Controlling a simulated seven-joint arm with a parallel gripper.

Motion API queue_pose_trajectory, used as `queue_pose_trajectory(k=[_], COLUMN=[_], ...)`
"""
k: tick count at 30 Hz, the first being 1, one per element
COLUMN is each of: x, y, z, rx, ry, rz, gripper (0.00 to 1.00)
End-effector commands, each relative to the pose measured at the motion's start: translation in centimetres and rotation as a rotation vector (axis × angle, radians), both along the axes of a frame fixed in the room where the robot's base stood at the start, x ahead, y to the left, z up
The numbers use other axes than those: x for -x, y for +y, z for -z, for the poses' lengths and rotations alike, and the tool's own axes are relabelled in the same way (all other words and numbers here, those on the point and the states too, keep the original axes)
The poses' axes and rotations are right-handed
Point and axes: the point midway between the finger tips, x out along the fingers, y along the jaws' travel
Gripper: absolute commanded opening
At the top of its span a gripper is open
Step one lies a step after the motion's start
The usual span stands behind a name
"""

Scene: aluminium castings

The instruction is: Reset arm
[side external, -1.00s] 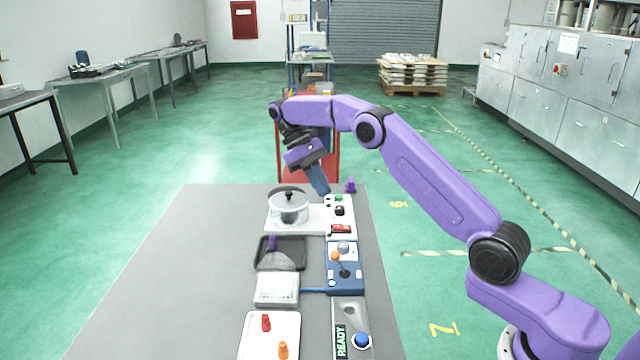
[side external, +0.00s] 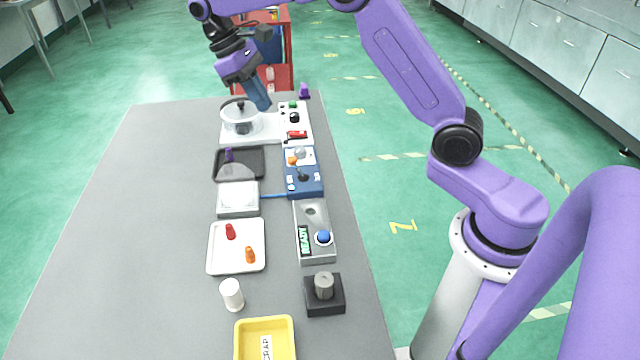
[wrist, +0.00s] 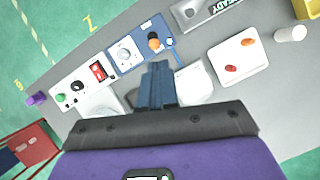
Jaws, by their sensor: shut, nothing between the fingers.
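My gripper (side external: 262,103) has blue fingers that are shut and empty. It hangs tilted above the back of the grey table, beside the clear pot with a lid (side external: 240,117). In the wrist view the closed fingers (wrist: 158,72) point out over the table and touch nothing that I can see. The pot stands on a white unit with a control panel (side external: 294,118). In the wrist view my gripper body hides much of the table's middle.
Along the grey table (side external: 130,220) are a black tray (side external: 222,178), a blue joystick box (side external: 303,187), a white tray with red and orange pieces (side external: 222,262), a white cylinder (side external: 232,294), a black block (side external: 338,300) and a yellow bin (side external: 284,325). The table's left side is clear.

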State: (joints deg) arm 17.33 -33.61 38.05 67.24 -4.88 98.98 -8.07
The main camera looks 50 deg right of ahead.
Motion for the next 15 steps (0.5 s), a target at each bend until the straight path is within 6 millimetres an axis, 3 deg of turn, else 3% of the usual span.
queue_pose_trajectory(k=[7, 15], x=[6.8, 15.7], y=[3.7, 5.2], z=[-1.1, -1.0], rx=[-0.052, -0.13], ry=[-0.097, -0.189], rz=[-0.168, -0.339], gripper=[0.0, 0.0])
